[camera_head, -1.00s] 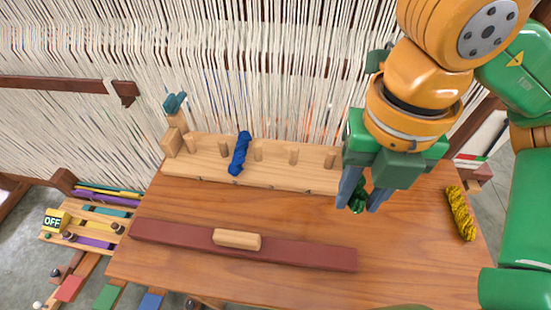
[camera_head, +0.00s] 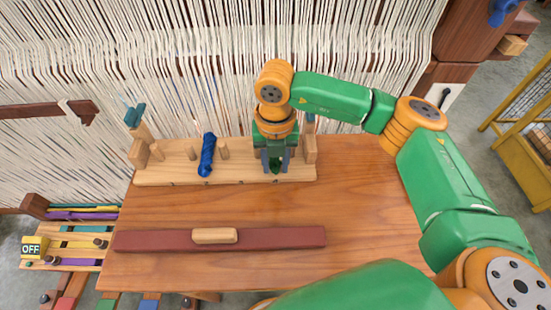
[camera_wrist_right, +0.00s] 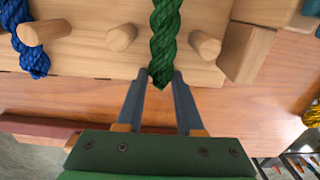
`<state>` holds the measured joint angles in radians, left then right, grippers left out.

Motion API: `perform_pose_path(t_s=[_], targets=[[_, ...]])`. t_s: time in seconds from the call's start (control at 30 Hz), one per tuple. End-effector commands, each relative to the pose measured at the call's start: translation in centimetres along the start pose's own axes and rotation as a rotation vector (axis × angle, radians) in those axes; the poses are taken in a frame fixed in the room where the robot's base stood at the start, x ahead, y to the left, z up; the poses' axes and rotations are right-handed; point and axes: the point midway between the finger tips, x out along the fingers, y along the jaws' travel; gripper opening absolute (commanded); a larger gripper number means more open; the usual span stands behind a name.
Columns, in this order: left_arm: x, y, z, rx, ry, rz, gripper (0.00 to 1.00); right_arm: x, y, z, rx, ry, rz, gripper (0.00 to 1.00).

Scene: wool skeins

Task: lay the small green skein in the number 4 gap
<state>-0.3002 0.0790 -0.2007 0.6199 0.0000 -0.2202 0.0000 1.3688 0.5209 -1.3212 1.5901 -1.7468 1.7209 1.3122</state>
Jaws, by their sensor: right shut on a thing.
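The small green skein (camera_wrist_right: 165,38) is a dark green twist. My right gripper (camera_wrist_right: 160,82) is shut on its near end. In the wrist view the skein lies between two pegs (camera_wrist_right: 122,38), the last two before the right end block (camera_wrist_right: 246,52). Whether it rests on the board or hangs just above it, I cannot tell. In the head view my right gripper (camera_head: 275,166) is over the right part of the wooden peg rack (camera_head: 235,178) and hides most of the green skein (camera_head: 276,167). No gap numbers are readable. My left gripper is out of view.
A blue skein (camera_head: 207,155) lies in a gap further left on the rack. A dark red bar with a wooden handle (camera_head: 214,236) lies on the table in front. A yellow skein (camera_wrist_right: 313,117) shows at the wrist view's right edge. Loom threads hang behind the rack.

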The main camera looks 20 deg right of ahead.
Motion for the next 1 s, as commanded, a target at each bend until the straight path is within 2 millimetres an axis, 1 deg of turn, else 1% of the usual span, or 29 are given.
perform_pose_path(t_s=[0.2, 0.23, 0.27, 0.3, 0.33, 0.6, 0.67, 0.73, 0.77, 0.87, 1.0], targets=[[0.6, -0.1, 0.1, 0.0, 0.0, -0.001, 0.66, 0.5, 0.0, 0.0, 0.001, 0.0, 0.0, 0.0], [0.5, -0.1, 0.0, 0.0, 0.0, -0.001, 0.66, 0.4, 0.0, 0.0, 0.001, 0.0, 0.0, 0.41], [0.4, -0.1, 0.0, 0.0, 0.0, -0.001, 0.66, 0.3, 0.0, 0.0, 0.001, 0.0, 0.0, 0.5], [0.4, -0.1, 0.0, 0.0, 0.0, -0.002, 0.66, 0.3, 0.0, 0.0, 0.001, 0.0, 0.0, 0.6], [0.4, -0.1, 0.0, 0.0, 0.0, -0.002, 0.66, 0.3, 0.0, 0.0, 0.001, 0.0, 0.0, 0.66], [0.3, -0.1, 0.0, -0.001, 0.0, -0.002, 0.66, 0.2, 0.0, 0.0, 0.001, 0.0, 0.0, 0.66], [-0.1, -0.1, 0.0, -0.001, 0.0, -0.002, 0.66, -0.2, 0.0, 0.0, 0.001, 0.0, 0.0, 0.66], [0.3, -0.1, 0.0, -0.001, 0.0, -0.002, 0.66, -0.7, 0.0, 0.1, 0.002, -0.003, 0.0, 0.66], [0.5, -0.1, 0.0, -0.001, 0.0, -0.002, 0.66, -1.1, 0.0, 0.1, 0.002, -0.004, 0.002, 0.66], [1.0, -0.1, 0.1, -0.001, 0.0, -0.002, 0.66, -3.4, 0.1, 0.1, 0.003, -0.006, 0.003, 0.66], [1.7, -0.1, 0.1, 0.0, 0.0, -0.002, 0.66, -7.2, 0.1, 0.1, 0.001, -0.006, 0.003, 0.66]])
